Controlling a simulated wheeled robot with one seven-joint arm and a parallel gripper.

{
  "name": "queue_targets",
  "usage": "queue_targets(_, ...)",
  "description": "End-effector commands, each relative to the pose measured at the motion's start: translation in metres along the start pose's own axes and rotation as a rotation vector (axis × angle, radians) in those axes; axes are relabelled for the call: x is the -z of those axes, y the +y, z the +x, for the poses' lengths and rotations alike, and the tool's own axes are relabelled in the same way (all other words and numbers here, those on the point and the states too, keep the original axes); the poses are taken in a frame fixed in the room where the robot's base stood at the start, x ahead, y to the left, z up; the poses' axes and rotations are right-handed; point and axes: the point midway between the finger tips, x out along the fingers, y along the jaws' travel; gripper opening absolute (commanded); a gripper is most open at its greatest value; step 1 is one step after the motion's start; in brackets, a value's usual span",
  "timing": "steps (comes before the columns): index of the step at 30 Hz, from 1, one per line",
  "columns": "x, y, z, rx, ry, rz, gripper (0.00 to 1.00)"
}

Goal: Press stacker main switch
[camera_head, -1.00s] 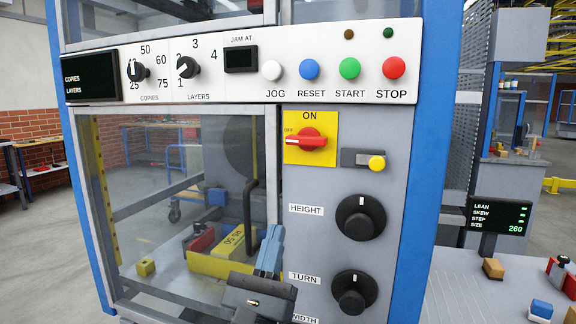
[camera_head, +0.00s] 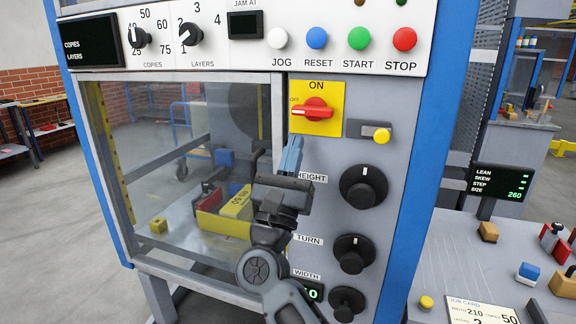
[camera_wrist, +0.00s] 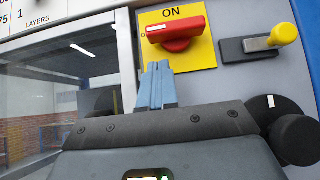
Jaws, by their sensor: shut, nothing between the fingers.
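The main switch is a red rotary handle (camera_head: 312,109) on a yellow plate (camera_head: 331,126) marked ON and OFF, on the grey front panel. Its handle lies sideways, with its white mark at the left end toward OFF. In the wrist view the red handle (camera_wrist: 176,32) is above the fingertips. My gripper (camera_head: 291,150) has blue fingers shut with nothing between them. The fingertips (camera_wrist: 156,68) appear just below the yellow plate, left of the HEIGHT knob (camera_head: 363,187). I cannot tell how far they are from the panel.
A yellow-tipped lever (camera_head: 381,135) is right of the switch. TURN (camera_head: 352,254) and WIDTH (camera_head: 346,303) knobs sit below. JOG, RESET, START and STOP (camera_head: 404,39) buttons line the top strip. A clear window (camera_head: 170,115) is on the left. A cluttered bench stands at right.

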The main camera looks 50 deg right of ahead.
Motion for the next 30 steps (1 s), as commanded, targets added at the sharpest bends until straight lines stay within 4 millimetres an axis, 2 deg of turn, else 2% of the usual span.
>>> queue_targets(1, -0.010, 0.001, 0.008, -0.001, -0.001, 0.002, 0.00)
queue_targets(7, -0.020, 0.001, 0.018, -0.002, 0.000, 0.002, 0.00)
queue_targets(30, -0.021, 0.003, 0.019, 0.032, -0.001, 0.034, 0.00)
